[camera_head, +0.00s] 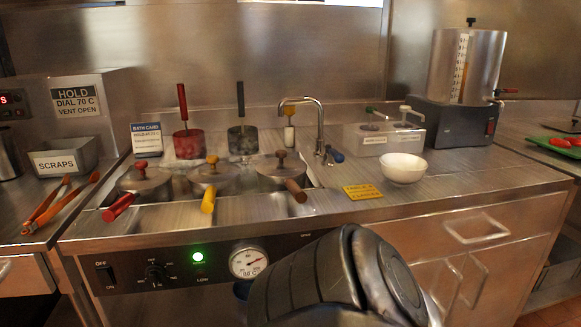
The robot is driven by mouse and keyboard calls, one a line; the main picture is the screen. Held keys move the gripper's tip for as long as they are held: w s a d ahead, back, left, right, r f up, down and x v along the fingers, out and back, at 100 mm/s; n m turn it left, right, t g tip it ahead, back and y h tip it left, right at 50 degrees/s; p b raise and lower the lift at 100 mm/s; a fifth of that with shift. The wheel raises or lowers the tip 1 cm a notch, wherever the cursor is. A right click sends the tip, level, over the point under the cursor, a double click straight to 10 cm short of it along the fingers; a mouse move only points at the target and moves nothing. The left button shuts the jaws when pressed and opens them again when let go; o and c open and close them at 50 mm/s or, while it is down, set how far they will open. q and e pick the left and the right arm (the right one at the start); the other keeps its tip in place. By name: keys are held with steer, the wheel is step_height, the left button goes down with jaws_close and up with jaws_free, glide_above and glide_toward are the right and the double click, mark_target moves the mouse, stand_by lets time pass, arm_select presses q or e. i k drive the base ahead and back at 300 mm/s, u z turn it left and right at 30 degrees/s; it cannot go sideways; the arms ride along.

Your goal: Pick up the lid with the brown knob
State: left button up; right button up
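Three lidded pots sit in a row in the steel bath. The left lid has a dark reddish knob (139,166) and a red handle (118,207). The brown-knob lid lies flat and nothing touches it. A dark link of my arm fills the bottom centre. Neither gripper shows.
A faucet (319,130) stands behind the right pot. A white bowl (403,168) and a yellow card (363,192) are right of it. Red and dark ladle pots (188,144) stand behind. Orange tongs (60,203) lie left.

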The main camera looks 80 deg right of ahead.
mark_target(281, 166)
steer(key=z, duration=1.75)
